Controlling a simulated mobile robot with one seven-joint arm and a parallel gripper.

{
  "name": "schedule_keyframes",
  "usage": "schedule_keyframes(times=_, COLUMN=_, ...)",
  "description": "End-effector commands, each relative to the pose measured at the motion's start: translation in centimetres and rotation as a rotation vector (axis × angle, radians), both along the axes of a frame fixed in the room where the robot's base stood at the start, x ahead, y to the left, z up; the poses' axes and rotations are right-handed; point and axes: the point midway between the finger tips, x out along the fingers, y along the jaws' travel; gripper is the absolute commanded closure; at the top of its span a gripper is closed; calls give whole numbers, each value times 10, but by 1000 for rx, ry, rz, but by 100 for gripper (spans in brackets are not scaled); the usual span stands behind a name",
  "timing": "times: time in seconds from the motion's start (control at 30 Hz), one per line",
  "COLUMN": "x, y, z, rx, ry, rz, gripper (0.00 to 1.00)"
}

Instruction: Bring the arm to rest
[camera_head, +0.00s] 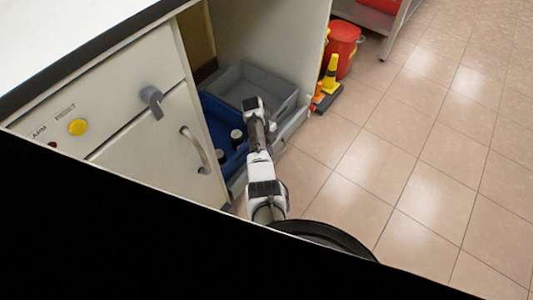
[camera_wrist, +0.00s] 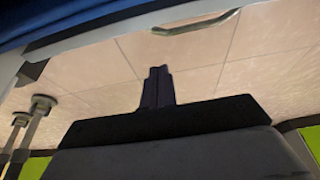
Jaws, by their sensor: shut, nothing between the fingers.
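My arm reaches up from the bottom middle of the head view, its white and black links in front of the open cabinet bay. My gripper (camera_wrist: 158,76) shows in the wrist view as two dark fingers pressed together, with nothing between them. I cannot make out its fingertips in the head view. In the wrist view tiled floor lies beyond the fingers.
A blue bin (camera_head: 217,115) with dark-topped containers and a grey bin (camera_head: 262,86) stand close to my arm. The cabinet front (camera_head: 135,75) has a yellow button (camera_head: 78,127) labelled "ARM RESET". A red bin (camera_head: 343,48) stands farther back. Floor at right is clear.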

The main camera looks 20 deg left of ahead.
Motion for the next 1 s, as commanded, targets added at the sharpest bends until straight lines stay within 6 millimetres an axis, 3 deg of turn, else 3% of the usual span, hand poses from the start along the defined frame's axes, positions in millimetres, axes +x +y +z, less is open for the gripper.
schedule_keyframes(times=0.1, x=2, y=8, z=26, rx=-1, ry=1, rz=1, gripper=100)
schedule_keyframes(times=0.23, x=4, y=13, z=42, rx=-2, ry=2, rz=0, gripper=100)
schedule_keyframes(times=0.73, x=5, y=17, z=61, rx=-2, ry=3, rz=-1, gripper=100)
schedule_keyframes(times=1.0, x=5, y=17, z=130, rx=-2, ry=3, rz=-1, gripper=100)
